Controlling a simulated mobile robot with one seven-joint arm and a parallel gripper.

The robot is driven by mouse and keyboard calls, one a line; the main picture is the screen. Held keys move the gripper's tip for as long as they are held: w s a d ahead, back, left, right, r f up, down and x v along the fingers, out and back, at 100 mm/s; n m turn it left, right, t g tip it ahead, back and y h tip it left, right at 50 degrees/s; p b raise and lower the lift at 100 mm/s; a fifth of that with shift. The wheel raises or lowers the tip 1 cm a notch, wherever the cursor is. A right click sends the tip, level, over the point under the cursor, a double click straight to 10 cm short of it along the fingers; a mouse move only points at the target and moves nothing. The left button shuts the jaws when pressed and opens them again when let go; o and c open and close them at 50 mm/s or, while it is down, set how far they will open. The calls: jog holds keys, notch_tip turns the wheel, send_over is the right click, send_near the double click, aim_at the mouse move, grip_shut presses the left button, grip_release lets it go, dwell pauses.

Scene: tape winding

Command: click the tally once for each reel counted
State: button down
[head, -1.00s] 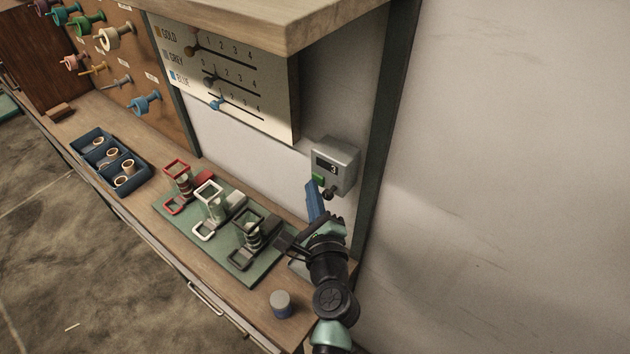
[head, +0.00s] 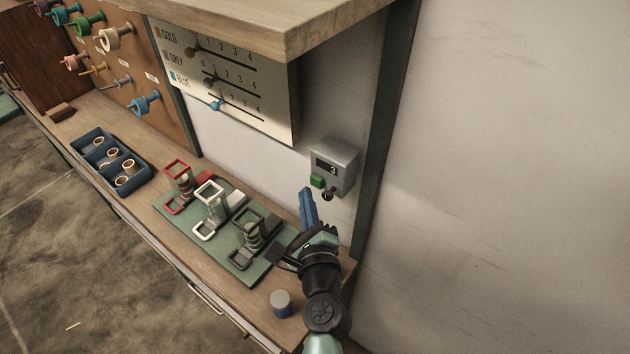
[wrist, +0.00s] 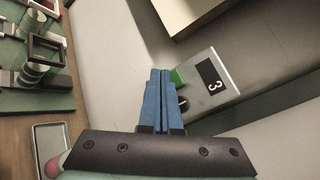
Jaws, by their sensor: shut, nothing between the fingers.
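The tally (head: 335,166) is a grey box on the wall with a dark display reading 3. It has a green button (head: 317,181) at its lower left and a dark knob (head: 328,195) below. In the wrist view, the tally (wrist: 224,86) is just beyond my fingertips, with the green button (wrist: 177,76) beside them. My gripper (head: 306,190) has blue fingers, shut and empty, pointing up just left of and below the button. The fingers (wrist: 160,72) lie together in the wrist view. Reels (head: 186,186) stand in red, white and dark frames on a green board (head: 180,228).
A slider board (head: 225,80) marked gold, grey and blue hangs above the bench. A blue tray (head: 92,146) with several rolls is at left. Spools (head: 115,37) hang on pegs. A small grey-topped cylinder (head: 281,302) stands near the bench's front edge.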

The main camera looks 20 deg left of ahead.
jog(key=s, duration=0.1)
jog(key=s+a, duration=0.1)
jog(key=s, duration=0.2)
jog(key=shift+s+a+p, duration=0.25)
jog(key=shift+a+p, duration=0.1)
jog(key=shift+p, duration=0.05)
dwell(0.5)
jog(key=w+d+r+n, duration=0.1)
jog(key=w+r+n, duration=0.1)
jog(key=r+n, duration=0.55)
jog(key=w+d+r+n, duration=0.1)
jog(key=w+r+n, duration=0.1)
jog(key=r+n, duration=0.6)
jog(key=d+r+n+t+h, duration=0.2)
jog(key=d+r+n+h, duration=0.4)
jog(key=d+r, duration=0.75)
jog(key=s+r+t+b, duration=0.1)
jog(key=s+r+t, duration=0.2)
jog(key=r, duration=0.4)
jog(key=s+r+t+h+b, duration=0.1)
jog(key=s+r+t, duration=0.2)
jog(key=s+r, duration=0.3)
jog(key=s+r+t+b, duration=0.1)
jog(key=s+r+t, duration=0.3)
jog(key=r, duration=0.6)
jog(key=shift+s+d+h, duration=0.15)
jog(key=shift+s+h, duration=0.15)
jog(key=shift+s, duration=0.25)
